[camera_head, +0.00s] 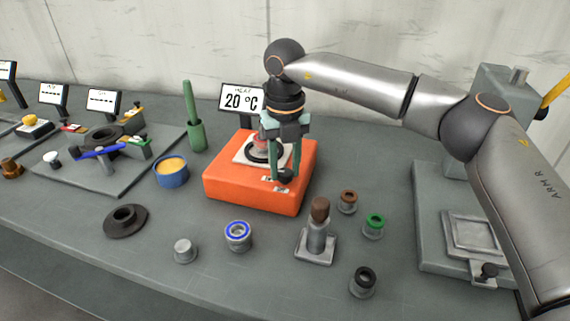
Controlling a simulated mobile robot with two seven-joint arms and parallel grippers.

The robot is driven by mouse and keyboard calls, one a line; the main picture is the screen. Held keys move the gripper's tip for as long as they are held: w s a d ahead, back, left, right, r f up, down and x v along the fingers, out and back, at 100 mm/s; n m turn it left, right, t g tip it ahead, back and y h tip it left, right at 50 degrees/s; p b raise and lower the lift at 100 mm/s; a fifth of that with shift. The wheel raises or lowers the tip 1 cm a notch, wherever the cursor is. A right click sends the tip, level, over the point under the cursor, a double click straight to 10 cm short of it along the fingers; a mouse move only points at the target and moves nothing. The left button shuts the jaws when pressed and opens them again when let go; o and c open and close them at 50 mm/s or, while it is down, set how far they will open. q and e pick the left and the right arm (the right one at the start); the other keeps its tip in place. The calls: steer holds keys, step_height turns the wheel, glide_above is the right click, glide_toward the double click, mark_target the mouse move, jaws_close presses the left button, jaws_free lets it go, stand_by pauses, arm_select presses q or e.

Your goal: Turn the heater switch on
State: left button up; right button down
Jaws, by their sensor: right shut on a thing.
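The heater is an orange box (248,190) on the bench, with a pale top plate carrying a dark ring (252,155). Its display (241,99) behind it reads 20 °C. The heater switch (277,186) is a small pale-and-dark piece on the box's front right top edge, partly hidden by my gripper. My right gripper (284,176) points down over that edge, its teal fingers shut at the switch; the exact contact is hidden. My left gripper is not in view.
A blue cup (171,173) and a green tool in its holder (194,125) stand left of the heater. A brown-topped post (318,232) and several small collars stand in front and right. A grey press (455,215) is at the right. A black flanged ring (125,220) lies front left.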

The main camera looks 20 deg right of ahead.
mark_target(285, 171)
steer(key=shift+r+m, duration=0.1)
steer(key=shift+m, duration=0.6)
steer(key=shift+c, duration=2.2)
jaws_free()
step_height(285, 171, up, 12)
steer(key=shift+r+p, duration=0.25)
steer(key=shift+p, duration=0.2)
